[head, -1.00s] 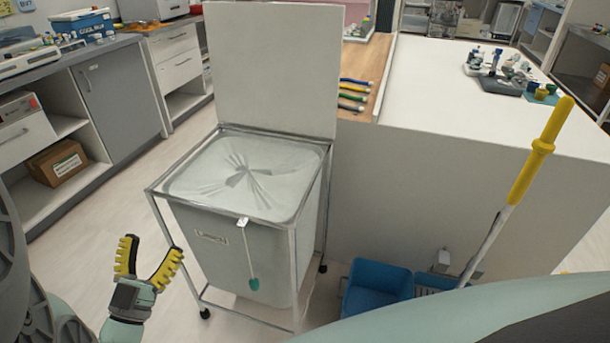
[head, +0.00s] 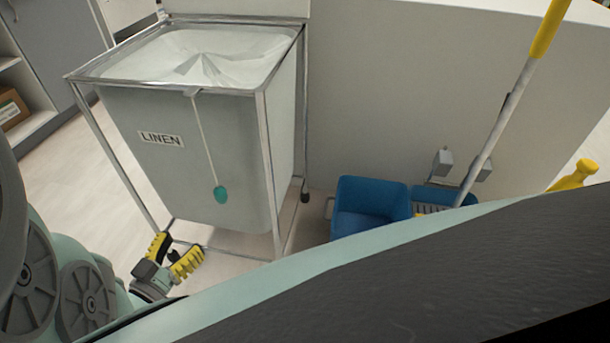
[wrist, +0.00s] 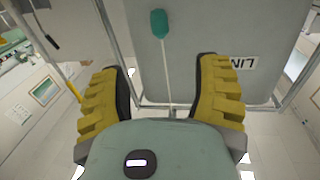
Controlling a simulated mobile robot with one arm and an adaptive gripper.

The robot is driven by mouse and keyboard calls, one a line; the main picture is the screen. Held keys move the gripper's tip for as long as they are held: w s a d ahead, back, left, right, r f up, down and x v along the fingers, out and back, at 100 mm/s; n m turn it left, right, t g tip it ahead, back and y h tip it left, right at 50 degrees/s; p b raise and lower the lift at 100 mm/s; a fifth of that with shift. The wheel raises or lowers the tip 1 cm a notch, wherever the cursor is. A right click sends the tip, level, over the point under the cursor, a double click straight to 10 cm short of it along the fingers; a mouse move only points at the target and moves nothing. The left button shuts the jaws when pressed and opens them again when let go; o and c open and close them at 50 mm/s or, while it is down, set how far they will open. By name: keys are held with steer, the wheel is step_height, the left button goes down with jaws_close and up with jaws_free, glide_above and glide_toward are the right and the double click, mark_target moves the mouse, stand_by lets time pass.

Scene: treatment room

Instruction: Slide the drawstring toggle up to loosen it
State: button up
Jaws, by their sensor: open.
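The grey linen bag (head: 200,150) hangs in a metal frame, its top gathered into folds. A pale drawstring (head: 207,140) hangs down its front from a small grey piece (head: 193,92) at the rim. A teal oval piece (head: 221,193) is at the cord's lower end. I cannot tell which of the two pieces is the toggle. My gripper (head: 175,250) is open and empty, low at the bag's front left, apart from the cord. In the wrist view, the teal piece (wrist: 159,23) and cord show beyond and between the open yellow fingers of my gripper (wrist: 160,65).
The metal frame (head: 268,150) has rails and legs around the bag. A blue mop bucket (head: 368,208) stands to its right, with a yellow-handled mop (head: 497,130) leaning up. A pale counter side (head: 400,90) stands behind. Light floor (head: 60,180) is open at the left.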

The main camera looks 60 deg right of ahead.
mark_target(217, 198)
steer(key=b+x, duration=0.3)
steer(key=x, duration=1.3)
steer(key=shift+s, duration=0.2)
steer(key=shift+o, duration=0.2)
steer(key=shift+w, duration=0.1)
jaws_close()
